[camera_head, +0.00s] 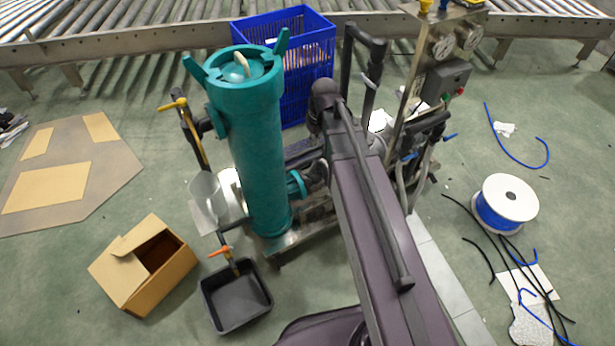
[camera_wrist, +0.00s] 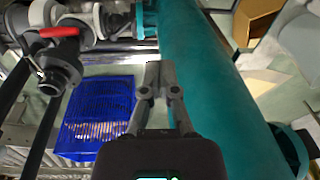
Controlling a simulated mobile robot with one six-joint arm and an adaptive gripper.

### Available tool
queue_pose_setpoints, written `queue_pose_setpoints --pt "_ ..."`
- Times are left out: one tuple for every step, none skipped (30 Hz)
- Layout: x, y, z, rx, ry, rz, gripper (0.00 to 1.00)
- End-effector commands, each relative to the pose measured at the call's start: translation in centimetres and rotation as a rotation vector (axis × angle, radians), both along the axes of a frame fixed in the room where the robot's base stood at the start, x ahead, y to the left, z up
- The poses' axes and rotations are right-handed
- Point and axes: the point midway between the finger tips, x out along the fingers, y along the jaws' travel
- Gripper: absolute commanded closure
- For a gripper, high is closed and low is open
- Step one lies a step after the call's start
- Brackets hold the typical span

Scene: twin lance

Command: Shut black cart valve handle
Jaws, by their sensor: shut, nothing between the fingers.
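My gripper (camera_wrist: 160,72) is shut and empty beside the teal cylinder (camera_wrist: 215,75) in the wrist view. A grey valve with a red handle (camera_wrist: 59,32) is at the upper left of that view, apart from my fingers. In the head view the teal cylinder (camera_head: 249,150) stands upright on the cart. A yellow handle (camera_head: 173,104) is on its left, and an orange handle (camera_head: 220,251) is low in front. Black pipes (camera_head: 366,65) rise at the cart's back right. My arm hides part of the cart and my gripper there. I cannot tell which handle is the black one.
A blue crate (camera_head: 312,50) stands behind the cylinder and shows in the wrist view (camera_wrist: 100,100). An open cardboard box (camera_head: 125,270) and a black tub (camera_head: 210,305) are in front. A cable spool (camera_head: 520,190) and loose hoses lie right. A gauge panel (camera_head: 415,85) stands back right.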

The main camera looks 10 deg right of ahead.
Motion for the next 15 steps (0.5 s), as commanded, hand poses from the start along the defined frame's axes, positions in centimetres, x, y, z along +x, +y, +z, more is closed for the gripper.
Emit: queue_pose_setpoints --pt "1.1 0.0 -2.1 0.006 -0.007 0.023 1.0" --pt "1.5 0.0 -2.7 0.01 -0.012 0.036 1.0" --pt "2.0 -0.1 -3.4 0.014 -0.019 0.055 1.0" --pt "2.5 -0.1 -4.0 0.017 -0.023 0.07 1.0" --pt "2.9 -0.1 -4.5 0.02 -0.029 0.084 1.0" --pt "3.4 -0.1 -5.3 0.024 -0.034 0.103 1.0" --pt "3.8 -0.1 -5.9 0.027 -0.04 0.117 1.0" --pt "4.2 -0.1 -6.4 0.03 -0.044 0.132 1.0" --pt "4.8 -0.1 -7.2 0.035 -0.051 0.15 1.0" --pt "5.2 -0.1 -7.7 0.037 -0.056 0.165 1.0" --pt "5.6 -0.1 -8.3 0.04 -0.062 0.18 1.0" --pt "6.2 -0.1 -9.1 0.043 -0.069 0.198 1.0" --pt "6.6 -0.1 -9.6 0.046 -0.074 0.213 1.0" --pt "7.0 -0.2 -10.2 0.049 -0.08 0.227 1.0" --pt "7.5 -0.2 -10.9 0.053 -0.088 0.246 1.0"
